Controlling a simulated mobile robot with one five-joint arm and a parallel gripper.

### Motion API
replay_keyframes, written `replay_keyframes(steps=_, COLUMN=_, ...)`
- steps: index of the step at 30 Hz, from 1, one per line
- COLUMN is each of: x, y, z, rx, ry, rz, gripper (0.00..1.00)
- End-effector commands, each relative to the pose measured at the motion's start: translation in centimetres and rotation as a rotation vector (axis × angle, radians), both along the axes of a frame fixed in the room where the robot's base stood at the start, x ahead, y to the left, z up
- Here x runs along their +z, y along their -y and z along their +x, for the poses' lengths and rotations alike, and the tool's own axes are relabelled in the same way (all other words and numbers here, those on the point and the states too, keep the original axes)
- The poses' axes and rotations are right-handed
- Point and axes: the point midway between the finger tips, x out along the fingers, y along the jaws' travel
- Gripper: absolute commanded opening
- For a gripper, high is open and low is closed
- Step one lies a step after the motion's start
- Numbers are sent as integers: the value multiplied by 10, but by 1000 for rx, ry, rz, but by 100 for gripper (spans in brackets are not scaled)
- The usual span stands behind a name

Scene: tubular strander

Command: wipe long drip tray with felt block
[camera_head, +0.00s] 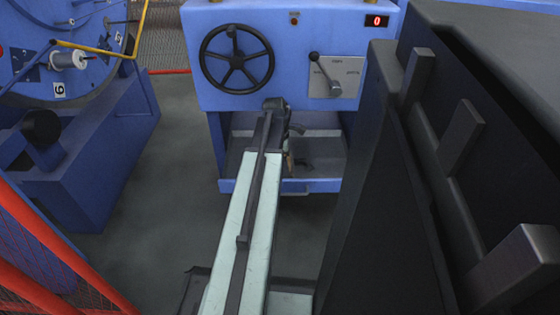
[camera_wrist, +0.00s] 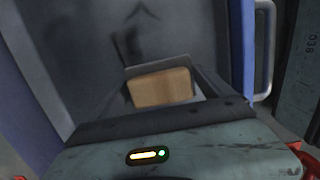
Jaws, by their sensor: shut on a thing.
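The long drip tray (camera_head: 325,168) sits low in the opening under the blue machine panel, with a blue front edge. In the wrist view its grey floor (camera_wrist: 200,35) shows dark smears at the upper left, between blue walls. My gripper (camera_head: 289,152) reaches into the opening over the tray. I cannot tell whether the block touches the tray floor. My arm hides the tray's left middle in the head view.
The machine panel above carries a black handwheel (camera_head: 237,57), a lever (camera_head: 325,75) and a red display (camera_head: 377,21). A handle (camera_wrist: 264,48) is on the tray's front side. Open floor (camera_head: 150,220) lies at left.

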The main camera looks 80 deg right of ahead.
Motion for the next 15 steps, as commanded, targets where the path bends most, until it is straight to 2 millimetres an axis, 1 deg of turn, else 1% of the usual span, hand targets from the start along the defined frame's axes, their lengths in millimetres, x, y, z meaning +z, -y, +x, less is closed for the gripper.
replay_keyframes(steps=3, x=1, y=2, z=-11, rx=-1, ry=0, rz=0, gripper=52)
replay_keyframes(steps=10, x=1, y=2, z=-15, rx=0, ry=1, rz=0, gripper=52)
replay_keyframes(steps=15, x=-1, y=4, z=-28, rx=0, ry=1, rz=0, gripper=52)
